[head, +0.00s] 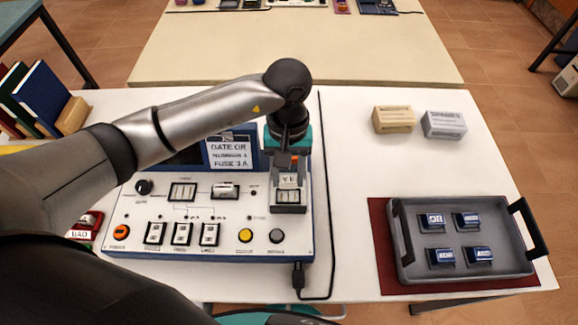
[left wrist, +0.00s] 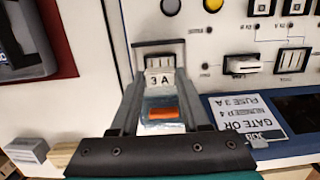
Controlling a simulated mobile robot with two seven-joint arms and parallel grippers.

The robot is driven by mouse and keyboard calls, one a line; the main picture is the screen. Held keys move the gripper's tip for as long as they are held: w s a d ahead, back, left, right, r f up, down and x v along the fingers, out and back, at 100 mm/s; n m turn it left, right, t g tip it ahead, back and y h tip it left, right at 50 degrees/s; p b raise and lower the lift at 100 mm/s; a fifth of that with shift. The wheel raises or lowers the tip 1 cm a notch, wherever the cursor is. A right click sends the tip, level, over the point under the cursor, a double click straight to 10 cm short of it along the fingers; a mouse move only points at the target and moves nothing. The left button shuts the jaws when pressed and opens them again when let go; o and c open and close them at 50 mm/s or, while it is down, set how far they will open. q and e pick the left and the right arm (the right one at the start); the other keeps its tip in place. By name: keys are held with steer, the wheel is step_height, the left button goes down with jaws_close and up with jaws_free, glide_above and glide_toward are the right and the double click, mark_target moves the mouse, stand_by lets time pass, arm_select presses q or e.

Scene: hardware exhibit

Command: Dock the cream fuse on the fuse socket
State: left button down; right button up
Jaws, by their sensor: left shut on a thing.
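My left gripper (head: 288,178) reaches down from above at the right side of the white control panel (head: 218,209). It is shut on the cream fuse (head: 289,182), marked "3 A"; the fuse also shows between the fingers in the left wrist view (left wrist: 160,83). The fuse socket (head: 288,209) is a dark grey frame at the panel's right end, and its far part shows just past the fuse in the left wrist view (left wrist: 158,46). The fuse overlaps the socket in both views. I cannot tell whether it is seated. My right gripper is not in view.
A job card (head: 229,152) reading "FUSE 3 A" stands behind the panel. A grey tray (head: 407,259) with several blue blocks lies at the right on a red mat. A tan box (head: 394,119) and a grey box (head: 443,124) stand behind it. A black cable (head: 327,245) runs beside the panel.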

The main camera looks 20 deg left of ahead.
mark_target(288, 186)
arm_select(q)
step_height(288, 186, down, 3)
steer(key=shift+f+b, duration=0.1)
steer(key=shift+b, duration=0.75)
steer(key=shift+w+f+b, duration=0.1)
steer(key=shift+f+b, duration=0.3)
steer(key=shift+f, duration=0.25)
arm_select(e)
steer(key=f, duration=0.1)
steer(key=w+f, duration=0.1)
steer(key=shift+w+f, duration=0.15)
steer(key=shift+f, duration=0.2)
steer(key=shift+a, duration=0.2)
arm_select(q)
steer(key=shift+b, duration=0.5)
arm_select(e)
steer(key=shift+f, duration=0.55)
arm_select(q)
steer(key=shift+f+b, duration=0.45)
steer(key=shift+b, duration=0.1)
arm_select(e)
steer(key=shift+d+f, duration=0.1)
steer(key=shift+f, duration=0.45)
arm_select(q)
steer(key=c, duration=0.7)
jaws_free()
